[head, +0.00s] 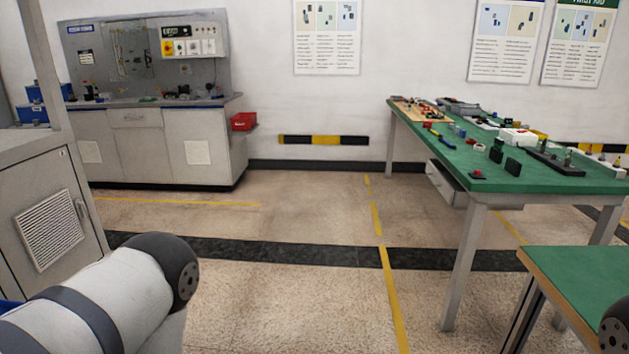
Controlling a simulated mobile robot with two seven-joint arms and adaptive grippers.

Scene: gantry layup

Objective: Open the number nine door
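No door with a readable number nine shows. A grey cabinet door (77,192) with a slatted vent and a small handle stands at the left edge, shut as far as I can see. The grey workbench cabinet (150,147) at the back wall has shut doors with pale panels and no readable number. My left arm comes in at the lower left, and a dark round part of my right arm shows at the lower right edge. Neither gripper is in view, so what they hold is hidden.
A long green-topped table (465,148) with many small parts and a partly open drawer (445,183) stands at right. A second green table (590,280) is nearer. A red bin (243,121) hangs by the workbench. The middle floor (290,213) is clear.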

